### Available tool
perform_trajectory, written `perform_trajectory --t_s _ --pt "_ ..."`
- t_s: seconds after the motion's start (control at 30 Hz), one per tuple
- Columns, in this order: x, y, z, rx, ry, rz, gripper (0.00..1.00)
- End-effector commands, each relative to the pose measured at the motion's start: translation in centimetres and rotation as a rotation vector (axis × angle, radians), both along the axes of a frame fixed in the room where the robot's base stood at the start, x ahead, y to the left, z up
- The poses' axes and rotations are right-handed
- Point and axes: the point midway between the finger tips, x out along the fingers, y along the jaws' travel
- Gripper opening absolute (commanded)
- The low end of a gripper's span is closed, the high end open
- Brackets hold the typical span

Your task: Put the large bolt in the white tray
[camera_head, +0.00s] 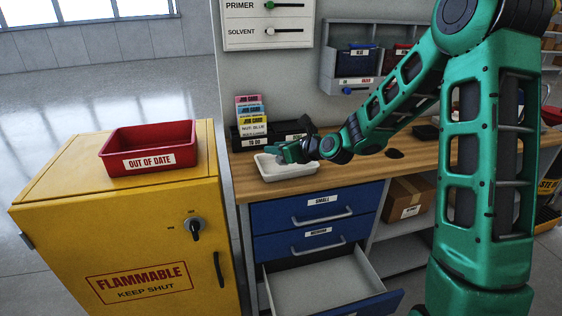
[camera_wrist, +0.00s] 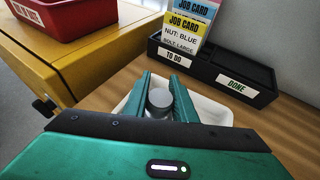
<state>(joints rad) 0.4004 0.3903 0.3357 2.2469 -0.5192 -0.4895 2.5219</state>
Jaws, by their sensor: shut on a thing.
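In the wrist view my gripper (camera_wrist: 160,100) is shut on a grey metal bolt (camera_wrist: 159,98), with its round head between the two green fingers. The white tray (camera_wrist: 214,112) lies below the fingers, and the bolt is over it. I cannot tell whether the bolt touches the tray floor. In the head view the white tray (camera_head: 290,172) sits on the wooden bench top, and my gripper (camera_head: 280,154) is over it. The bolt is hidden in the head view.
A black card holder (camera_wrist: 222,80) with TO DO and DONE sections stands behind the tray, holding job cards (camera_wrist: 186,30). A red OUT OF DATE bin (camera_head: 150,148) sits on the yellow flammables cabinet (camera_head: 60,210) at left. A lower blue drawer (camera_head: 330,285) is open and looks empty.

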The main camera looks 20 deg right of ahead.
Motion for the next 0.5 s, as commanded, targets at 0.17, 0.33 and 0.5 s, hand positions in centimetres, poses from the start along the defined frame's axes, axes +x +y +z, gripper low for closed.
perform_trajectory --t_s 0.17,0.33,0.5 --pt "1.5 -1.9 -1.3 0.001 -0.002 -0.001 0.00" --pt "1.9 -2.4 -1.8 0.001 -0.003 0.000 0.00" --pt "1.8 -2.3 -3.3 0.002 0.001 0.000 0.00"
